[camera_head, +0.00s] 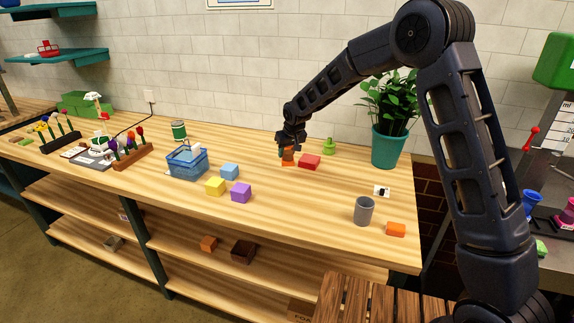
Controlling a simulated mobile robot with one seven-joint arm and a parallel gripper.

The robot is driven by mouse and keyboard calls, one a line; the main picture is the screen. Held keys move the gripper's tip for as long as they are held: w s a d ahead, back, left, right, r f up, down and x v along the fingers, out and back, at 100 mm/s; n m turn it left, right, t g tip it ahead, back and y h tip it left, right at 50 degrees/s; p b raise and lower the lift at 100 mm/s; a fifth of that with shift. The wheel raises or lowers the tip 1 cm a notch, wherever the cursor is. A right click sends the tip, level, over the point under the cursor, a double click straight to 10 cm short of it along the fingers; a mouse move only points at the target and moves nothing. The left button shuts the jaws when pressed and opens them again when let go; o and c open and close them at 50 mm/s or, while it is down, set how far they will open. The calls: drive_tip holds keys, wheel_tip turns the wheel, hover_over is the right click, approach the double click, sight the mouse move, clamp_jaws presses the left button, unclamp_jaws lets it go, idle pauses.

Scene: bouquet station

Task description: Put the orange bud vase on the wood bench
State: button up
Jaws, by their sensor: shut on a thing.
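My gripper (289,147) is shut on the small orange bud vase (288,156) near the back of the long light-wood worktop (310,205). The vase is upright and partly hidden by the fingers. I cannot tell whether its base touches the worktop. A slatted brown wood bench (362,304) shows at the bottom, in front of the worktop, partly cut off by the frame.
A potted plant (389,146), grey cup (364,211) and orange block (396,229) stand farther right. Coloured blocks and a blue basket (187,163) are left.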

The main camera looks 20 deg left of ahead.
sight(287, 164)
drive_tip(key=shift+f, duration=3.05)
drive_tip(key=shift+f, duration=0.15)
drive_tip(key=o, duration=1.2)
drive_tip(key=v, duration=1.2)
